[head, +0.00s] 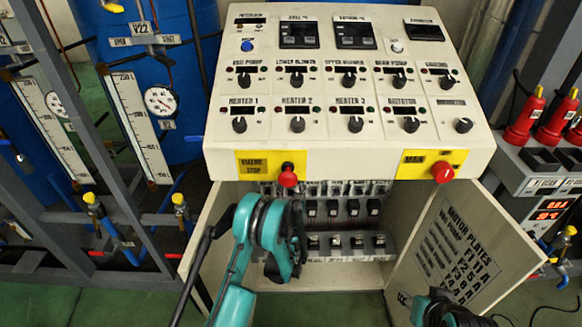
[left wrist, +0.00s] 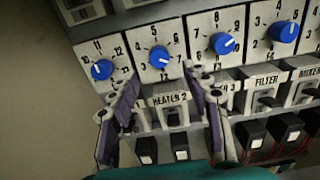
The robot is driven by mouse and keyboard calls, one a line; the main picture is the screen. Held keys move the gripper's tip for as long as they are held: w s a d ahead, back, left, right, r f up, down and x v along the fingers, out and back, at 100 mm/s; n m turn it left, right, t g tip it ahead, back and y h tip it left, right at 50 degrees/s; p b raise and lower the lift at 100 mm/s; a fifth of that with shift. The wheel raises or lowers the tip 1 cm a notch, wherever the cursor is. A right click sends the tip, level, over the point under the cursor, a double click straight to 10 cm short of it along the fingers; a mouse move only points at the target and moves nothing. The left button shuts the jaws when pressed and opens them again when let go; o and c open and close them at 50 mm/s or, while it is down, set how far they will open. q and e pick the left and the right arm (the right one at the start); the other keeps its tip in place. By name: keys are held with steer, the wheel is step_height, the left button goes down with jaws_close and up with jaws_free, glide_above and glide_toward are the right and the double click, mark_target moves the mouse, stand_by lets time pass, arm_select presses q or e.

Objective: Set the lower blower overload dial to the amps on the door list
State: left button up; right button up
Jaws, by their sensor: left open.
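In the left wrist view, a row of blue dials with white pointers sits on number plates; the two nearest are the far-left dial (left wrist: 102,69) and the second dial (left wrist: 159,57). Further right are a third dial (left wrist: 222,43) and a fourth dial (left wrist: 285,32). I cannot tell which is the lower blower's. My left gripper (left wrist: 165,115) is open and empty, its fingers either side of the HEATER 2 label, below the second dial. The door list (head: 458,252), headed MOTOR PLATES, is on the open right door; its amps are too small to read surely. My right gripper (head: 445,312) shows only partly at the bottom edge.
The sloped control console (head: 350,95) overhangs the open cabinet. A red emergency stop (head: 288,176) and a red main knob (head: 442,172) stick out from its front. The open left door (head: 207,235) flanks my left arm. Black switches (left wrist: 286,128) line the row below the dials.

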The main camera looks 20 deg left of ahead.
arm_select(q)
steer(key=b+x, duration=0.1)
steer(key=x, duration=0.6)
jaws_close()
